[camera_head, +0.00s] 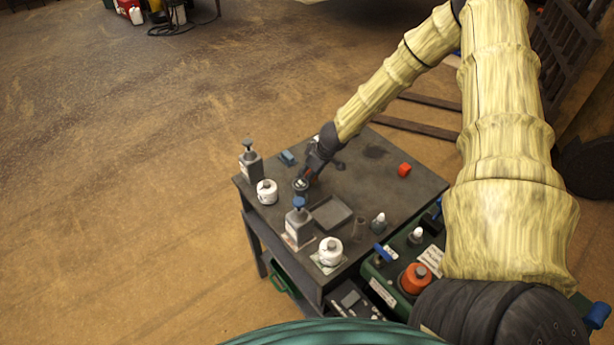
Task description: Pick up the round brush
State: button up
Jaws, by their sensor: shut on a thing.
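My arm reaches down from the right to the dark workbench cart (400,201). My gripper (306,180) is low over the left middle of its top, shut on a small dark round thing (300,185) that I take to be the round brush. Its bristles and handle are too small to make out, and the gripper partly hides it. I cannot tell whether it touches the cart top.
Bottles with pumps (250,163) (298,226) and white jars (267,192) (330,251) stand close around the gripper. Open floor lies left.

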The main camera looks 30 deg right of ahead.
jog(key=shift+r, duration=1.65)
jog(key=shift+s+f+b, duration=0.1)
jog(key=shift+s+b, duration=0.4)
jog(key=shift+s, duration=0.25)
jog(key=s+b, duration=0.1)
jog(key=s, duration=0.3)
jog(key=s+d+r+b, duration=0.1)
jog(key=s+b, duration=0.1)
jog(key=s, duration=0.3)
jog(key=s+d+b, duration=0.1)
jog(key=s, duration=0.4)
jog(key=shift+s+d+r, duration=0.1)
jog(key=shift+s+r, duration=0.05)
jog(key=shift+r, duration=0.1)
